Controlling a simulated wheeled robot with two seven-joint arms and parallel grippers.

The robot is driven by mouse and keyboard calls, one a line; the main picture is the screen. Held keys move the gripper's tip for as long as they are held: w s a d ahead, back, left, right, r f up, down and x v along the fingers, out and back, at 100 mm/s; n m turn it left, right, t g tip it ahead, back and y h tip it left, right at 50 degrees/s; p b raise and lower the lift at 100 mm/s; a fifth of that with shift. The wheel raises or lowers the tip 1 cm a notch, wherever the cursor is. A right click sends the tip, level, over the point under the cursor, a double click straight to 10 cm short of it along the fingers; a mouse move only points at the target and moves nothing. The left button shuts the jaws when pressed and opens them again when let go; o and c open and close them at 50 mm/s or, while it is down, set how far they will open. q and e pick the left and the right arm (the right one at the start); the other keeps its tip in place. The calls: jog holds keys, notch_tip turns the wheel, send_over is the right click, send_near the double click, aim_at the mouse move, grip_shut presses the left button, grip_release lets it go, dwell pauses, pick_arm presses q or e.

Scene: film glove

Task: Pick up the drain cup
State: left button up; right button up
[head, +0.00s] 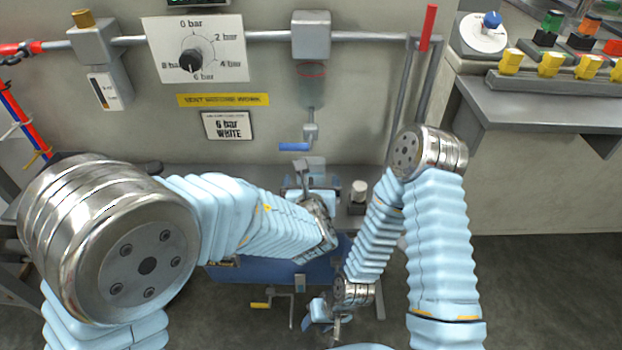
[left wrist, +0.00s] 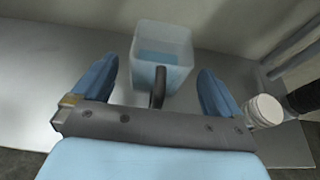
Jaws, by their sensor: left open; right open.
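The drain cup (left wrist: 163,52) is a translucent, bluish square cup with a dark handle (left wrist: 158,88) facing me. It stands upright on the grey shelf in the left wrist view. My left gripper (left wrist: 158,92) is open. Its two blue fingers are on either side of the handle, with the cup body just beyond. In the head view my left gripper (head: 311,172) is over the shelf below the filter bowl, and it and my arm largely hide the cup. My right gripper (head: 322,316) is open and low, in front of the bench, away from the cup.
A white-lidded jar (head: 358,190) stands on the shelf to the right; it also shows in the left wrist view (left wrist: 264,111). A blue-handled drain valve (head: 295,147) hangs above the shelf. A grey console (head: 545,103) is at right. The wall is close behind.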

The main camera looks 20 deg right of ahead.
pick_arm(q)
jog(key=shift+x, duration=0.75)
jog(key=c, duration=1.2)
jog(key=shift+o, duration=0.2)
jog(key=shift+s+a+r, duration=0.1)
jog(key=shift+s+r, duration=0.1)
jog(key=shift+r, duration=0.35)
jog(key=r, duration=0.6)
jog(key=shift+s+a, duration=0.1)
jog(key=shift+s, duration=0.2)
jog(key=s+a, duration=0.1)
jog(key=s, duration=0.5)
jog(key=s+a+b, duration=0.1)
jog(key=s+a, duration=0.1)
jog(key=s, duration=0.4)
jog(key=s+a, duration=0.2)
jog(key=s, duration=0.4)
jog(key=shift+s+a+b, duration=0.1)
jog(key=shift+a+b, duration=0.05)
jog(key=shift+b, duration=0.25)
